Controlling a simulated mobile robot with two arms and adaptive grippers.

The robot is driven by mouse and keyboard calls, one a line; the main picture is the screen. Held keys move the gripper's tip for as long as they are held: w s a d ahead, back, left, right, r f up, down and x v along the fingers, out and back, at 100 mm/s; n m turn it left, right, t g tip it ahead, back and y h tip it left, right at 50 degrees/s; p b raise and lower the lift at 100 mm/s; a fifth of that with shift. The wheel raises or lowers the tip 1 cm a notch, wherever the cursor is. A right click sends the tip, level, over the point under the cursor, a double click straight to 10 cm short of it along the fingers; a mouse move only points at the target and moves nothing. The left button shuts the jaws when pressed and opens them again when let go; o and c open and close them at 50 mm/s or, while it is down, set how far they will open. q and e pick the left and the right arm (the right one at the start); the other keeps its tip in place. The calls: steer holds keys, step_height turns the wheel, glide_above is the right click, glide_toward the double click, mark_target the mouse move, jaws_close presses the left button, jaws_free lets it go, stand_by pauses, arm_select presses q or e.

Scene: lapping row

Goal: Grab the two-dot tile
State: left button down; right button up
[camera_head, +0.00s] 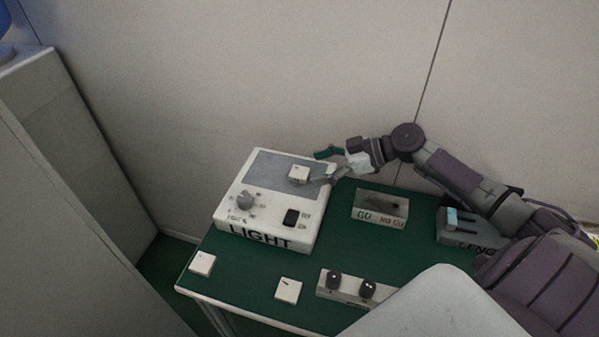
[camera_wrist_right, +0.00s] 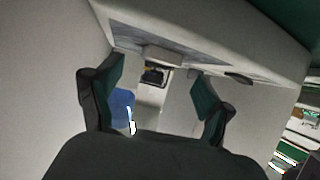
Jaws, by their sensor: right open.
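Three small pale square tiles show in the head view. One tile (camera_head: 299,174) lies on the grey panel of the LIGHT box (camera_head: 262,238). Another tile (camera_head: 203,263) is at the table's left corner, and a third tile (camera_head: 288,290) with a dark line lies near the front edge. The marks are too small to tell which has two dots. My right gripper (camera_head: 322,166) is open and empty just right of the tile on the box. In the wrist view a pale block, likely this tile (camera_wrist_right: 163,55), shows beyond the open fingers (camera_wrist_right: 158,92). My left gripper is not seen.
The green table (camera_head: 250,278) also holds a GO / NO GO box (camera_head: 380,218), a block with two dark knobs (camera_head: 349,296) and a LENGTH box (camera_head: 455,236) at the right. A wall stands close behind. A grey cabinet (camera_head: 70,190) stands at the left.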

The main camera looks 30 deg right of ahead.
mark_target(303, 172)
steer(key=x, duration=0.3)
steer(key=shift+w+a+f, duration=0.1)
steer(key=shift+f, duration=0.05)
steer(key=shift+c, duration=0.4)
steer(key=c, duration=1.3)
